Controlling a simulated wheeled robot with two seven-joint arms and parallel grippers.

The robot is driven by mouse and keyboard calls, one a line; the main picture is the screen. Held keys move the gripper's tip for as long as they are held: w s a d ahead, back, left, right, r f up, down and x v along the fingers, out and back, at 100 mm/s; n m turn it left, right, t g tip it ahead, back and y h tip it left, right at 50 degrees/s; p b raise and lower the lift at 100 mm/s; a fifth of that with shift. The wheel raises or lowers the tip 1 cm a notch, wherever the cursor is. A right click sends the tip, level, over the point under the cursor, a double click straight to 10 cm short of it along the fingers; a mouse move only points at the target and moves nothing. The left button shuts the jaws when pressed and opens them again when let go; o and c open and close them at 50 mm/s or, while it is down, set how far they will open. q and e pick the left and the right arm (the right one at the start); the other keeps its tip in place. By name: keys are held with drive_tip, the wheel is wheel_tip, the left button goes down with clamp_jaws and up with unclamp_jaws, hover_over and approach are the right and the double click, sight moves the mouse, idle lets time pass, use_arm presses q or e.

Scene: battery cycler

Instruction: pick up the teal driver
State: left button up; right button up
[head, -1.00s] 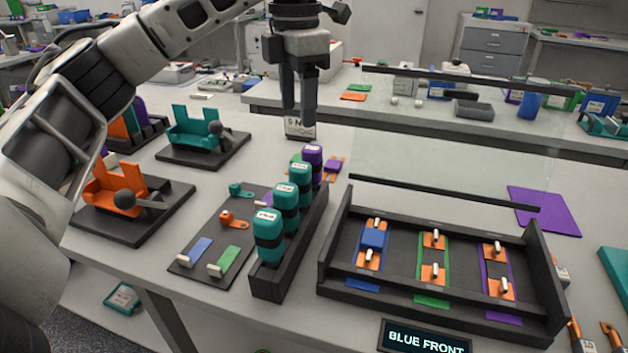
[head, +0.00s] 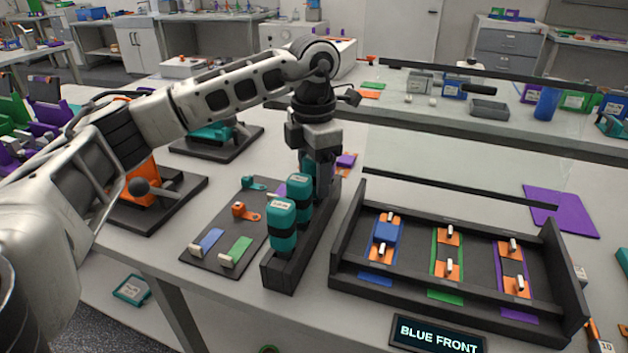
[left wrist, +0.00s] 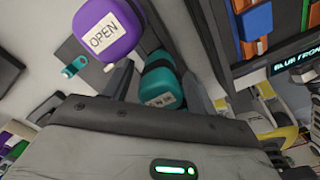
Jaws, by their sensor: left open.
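Teal drivers with black bands stand upright in a black rack (head: 283,272) in the head view. The front teal driver (head: 282,222) and the one behind it (head: 299,187) show clearly; farther back is mostly hidden by my left gripper (head: 318,182). My left gripper points down over the back part of the rack, jaws open. In the left wrist view, a teal driver (left wrist: 161,87) with a white label shows between the open fingers; I cannot tell whether they touch it. My right gripper is not in view.
A black tray (head: 345,240) with blue, green and purple strips stands to the right, with a BLUE FRONT sign (head: 437,337) before it. A clear panel with dark bars (head: 460,188) stands behind. A dark mat (head: 205,258) with small parts lies left of the rack.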

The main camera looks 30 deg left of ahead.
use_arm(q)
drive_tip(key=shift+f, duration=0.2)
clamp_jaws()
drive_tip(key=shift+r, duration=0.1)
